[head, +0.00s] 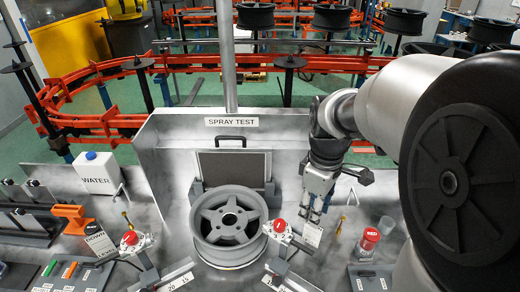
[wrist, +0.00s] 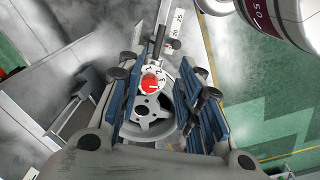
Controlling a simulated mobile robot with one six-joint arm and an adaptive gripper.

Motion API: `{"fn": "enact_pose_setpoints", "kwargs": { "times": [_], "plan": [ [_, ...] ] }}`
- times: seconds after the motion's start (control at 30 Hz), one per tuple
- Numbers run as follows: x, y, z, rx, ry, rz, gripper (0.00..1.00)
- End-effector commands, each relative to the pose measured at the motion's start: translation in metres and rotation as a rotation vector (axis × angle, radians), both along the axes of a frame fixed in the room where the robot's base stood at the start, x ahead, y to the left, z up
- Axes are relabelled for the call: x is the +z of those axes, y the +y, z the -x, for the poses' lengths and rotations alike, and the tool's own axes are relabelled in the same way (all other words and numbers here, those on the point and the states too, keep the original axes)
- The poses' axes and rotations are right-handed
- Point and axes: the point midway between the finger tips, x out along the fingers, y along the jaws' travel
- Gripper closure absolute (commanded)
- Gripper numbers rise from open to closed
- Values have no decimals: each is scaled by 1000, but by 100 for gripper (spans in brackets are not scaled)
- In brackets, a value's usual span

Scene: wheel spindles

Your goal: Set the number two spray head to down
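Two spray heads with red knobs on white numbered dials stand at the wheel, one at its left (head: 130,238) and one at its right (head: 279,227). I cannot tell for sure which is number two, or the exact settings. My gripper (head: 313,214) is just right of the right spray head, above the bench, pointing down. In the wrist view my gripper (wrist: 163,85) has its blue-padded fingers spread wide, with nothing held. A red knob (wrist: 149,84) shows between the fingers, seemingly beyond them and not touched.
A grey wheel (head: 207,216) stands before the SPRAY TEST panel (head: 231,122). A red-capped jar (head: 369,240) is at right, a WATER container (head: 98,173) at left.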

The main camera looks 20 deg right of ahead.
Motion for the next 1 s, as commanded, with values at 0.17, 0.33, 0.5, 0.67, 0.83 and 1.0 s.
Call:
{"fn": "enact_pose_setpoints", "kwargs": {
  "times": [0.17, 0.33, 0.5, 0.67, 0.83, 1.0],
  "plan": [
    [-34, 0, 1, -1, 5, -1, 67],
    [-72, -1, 1, -2, 5, -1, 67],
    [-109, -1, 0, -3, 4, 0, 67],
    [-139, -2, 0, -3, 3, -1, 67],
    [-159, -2, -1, -3, 1, 0, 67],
    [-167, -2, -2, -3, -1, 1, 67]
  ]
}}
